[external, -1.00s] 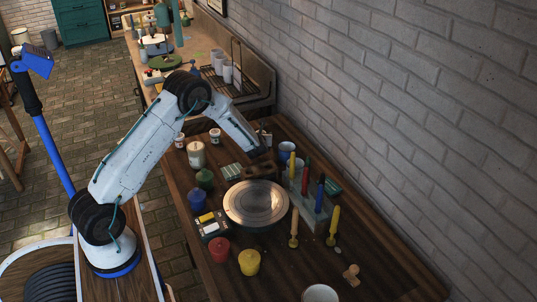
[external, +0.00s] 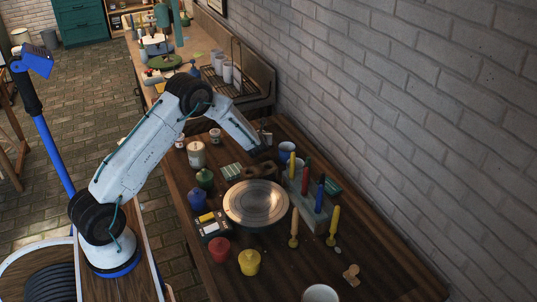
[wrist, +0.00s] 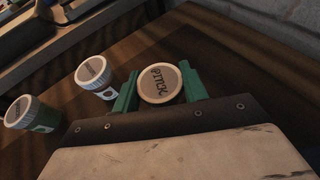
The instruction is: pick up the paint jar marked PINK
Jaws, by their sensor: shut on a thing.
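The paint jar marked PINK (wrist: 160,84) shows in the wrist view, with a round pale lid facing the camera and dark letters on it. My gripper (wrist: 159,88) has its two green fingers on either side of the jar, shut on it. In the external view my gripper (external: 262,142) is at the far part of the table, near the wall. The jar is too small and too covered there to make out clearly.
Two small lidded jars stand left of my gripper in the wrist view, one white (wrist: 93,73) and one green and white (wrist: 32,115). The dark wooden table (external: 290,275) also holds a round metal turntable (external: 256,202), a brush stand (external: 312,209) and several lidded coloured pots.

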